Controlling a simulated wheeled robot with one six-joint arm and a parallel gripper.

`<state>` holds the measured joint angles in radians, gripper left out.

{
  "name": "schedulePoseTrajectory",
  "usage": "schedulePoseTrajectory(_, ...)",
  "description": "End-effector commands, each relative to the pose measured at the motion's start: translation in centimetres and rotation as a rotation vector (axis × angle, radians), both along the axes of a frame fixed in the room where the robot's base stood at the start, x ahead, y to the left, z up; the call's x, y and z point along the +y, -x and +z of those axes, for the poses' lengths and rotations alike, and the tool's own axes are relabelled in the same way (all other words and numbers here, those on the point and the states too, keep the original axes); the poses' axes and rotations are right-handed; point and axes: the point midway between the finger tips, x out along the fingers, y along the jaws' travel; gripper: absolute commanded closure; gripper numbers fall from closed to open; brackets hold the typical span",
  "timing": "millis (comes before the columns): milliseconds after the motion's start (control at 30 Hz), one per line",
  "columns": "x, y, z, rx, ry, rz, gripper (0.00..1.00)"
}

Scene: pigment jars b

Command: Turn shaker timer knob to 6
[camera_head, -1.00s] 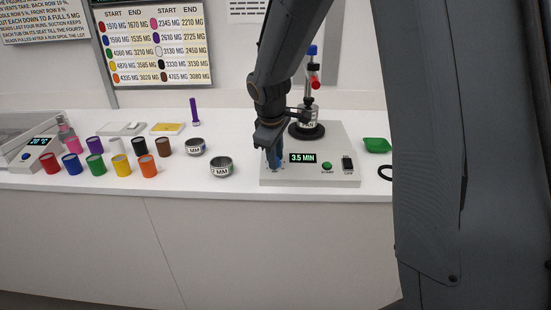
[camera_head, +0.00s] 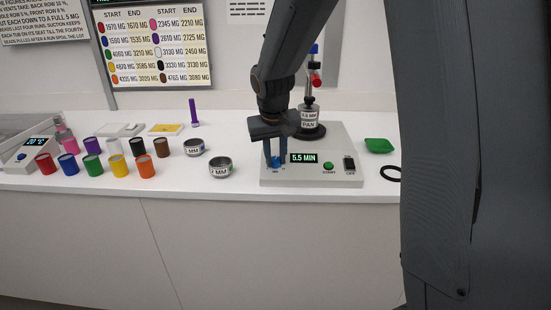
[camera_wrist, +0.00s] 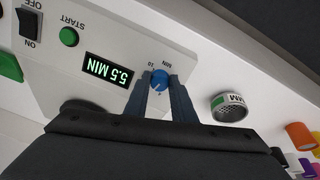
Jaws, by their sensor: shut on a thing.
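The shaker (camera_head: 330,180) is a light grey box on the counter with a display (camera_head: 303,158) that reads 5.5 MIN. Its blue timer knob (camera_wrist: 160,79) sits beside the display, which shows upside down in the wrist view. My gripper (camera_head: 275,163) reaches down from above onto the knob. In the wrist view its two fingers (camera_wrist: 161,88) stand on either side of the knob, shut on it. Parts of the scale around the knob are hidden by the fingers.
A green start button (camera_head: 328,166) and a black power switch (camera_head: 349,164) are on the same panel. A stand with a labelled pan (camera_head: 308,118) rises behind. Two metal sieves (camera_head: 221,168) and several coloured jars (camera_head: 119,166) stand to the left. A green tray (camera_head: 379,146) lies right.

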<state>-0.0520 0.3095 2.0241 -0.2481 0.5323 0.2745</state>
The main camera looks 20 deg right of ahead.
Motion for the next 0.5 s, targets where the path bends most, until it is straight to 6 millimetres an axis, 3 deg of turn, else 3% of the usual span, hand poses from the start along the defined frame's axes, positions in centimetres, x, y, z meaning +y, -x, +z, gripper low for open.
schedulePoseTrajectory(500, 0.00, -0.08, 0.11, -0.018, -0.047, -0.130, 0.99)
